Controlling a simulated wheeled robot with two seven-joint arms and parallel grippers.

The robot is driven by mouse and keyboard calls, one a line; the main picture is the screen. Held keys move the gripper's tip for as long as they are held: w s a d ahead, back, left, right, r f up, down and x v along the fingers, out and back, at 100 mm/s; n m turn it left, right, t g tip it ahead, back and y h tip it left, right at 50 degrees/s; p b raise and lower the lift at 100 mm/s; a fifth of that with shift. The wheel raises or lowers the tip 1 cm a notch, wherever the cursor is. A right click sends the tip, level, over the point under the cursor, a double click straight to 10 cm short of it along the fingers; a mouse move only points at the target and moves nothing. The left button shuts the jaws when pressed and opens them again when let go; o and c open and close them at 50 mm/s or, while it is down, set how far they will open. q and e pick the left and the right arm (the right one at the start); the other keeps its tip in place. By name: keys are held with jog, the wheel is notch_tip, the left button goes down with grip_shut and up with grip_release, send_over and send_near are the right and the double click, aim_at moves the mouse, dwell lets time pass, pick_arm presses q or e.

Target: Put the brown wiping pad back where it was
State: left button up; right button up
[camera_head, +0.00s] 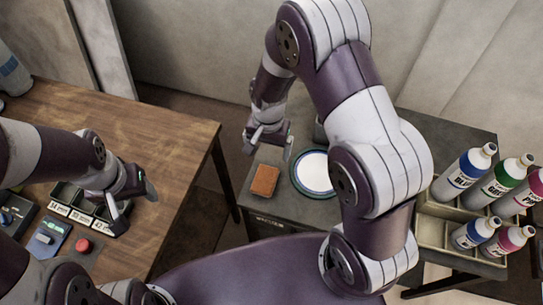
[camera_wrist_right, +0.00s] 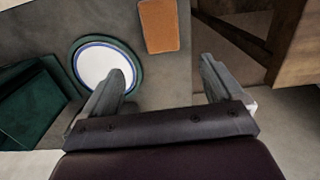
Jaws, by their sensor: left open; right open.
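The brown wiping pad (camera_head: 264,180) lies flat on the dark grey table, left of a round white disc with a green and blue rim (camera_head: 314,171). In the right wrist view the pad (camera_wrist_right: 158,26) shows at the top, beyond the fingers. My right gripper (camera_head: 268,138) is open and empty, above the far edge of the grey table and apart from the pad. It also shows open in the right wrist view (camera_wrist_right: 160,85). My left gripper (camera_head: 133,205) is open over the wooden table, by the small labelled compartments.
The wooden table (camera_head: 170,150) stands left, with a labelled tray (camera_head: 62,209), a blue device (camera_head: 48,238) and a red button (camera_head: 83,245). A beige rack (camera_head: 433,228) with several coloured bottles stands right. A dark green container (camera_wrist_right: 30,100) shows in the right wrist view.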

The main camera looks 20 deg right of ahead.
jog(key=s+d+r+n+t, duration=0.1)
jog(key=s+d+r+n, duration=0.4)
jog(key=s+r, duration=0.5)
jog(key=shift+d+r+n+t, duration=0.4)
jog(key=shift+r+n, duration=0.15)
jog(key=shift+n, duration=0.25)
